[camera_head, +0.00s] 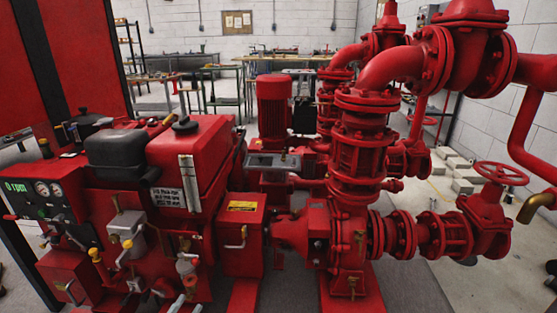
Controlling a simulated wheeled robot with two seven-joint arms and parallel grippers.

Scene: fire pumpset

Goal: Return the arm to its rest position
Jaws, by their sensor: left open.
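The red fire pumpset fills the view. Its engine block (190,150) stands at the left and its flanged pump and pipe column (360,165) at the right. A gauge panel (45,200) on the engine side reads 0 rpm. Only a small dark bit of my left gripper (2,291) shows at the lower left edge, apart from the pumpset. It is open, and most of it and its arm lies outside the picture. My right gripper is not in view.
A red handwheel (502,173) and a brass outlet (537,206) stick out at the right. Tall red panels (80,60) stand at the upper left. Work tables (290,57) and pale blocks (465,170) are further back. Grey floor (410,290) is clear at the lower right.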

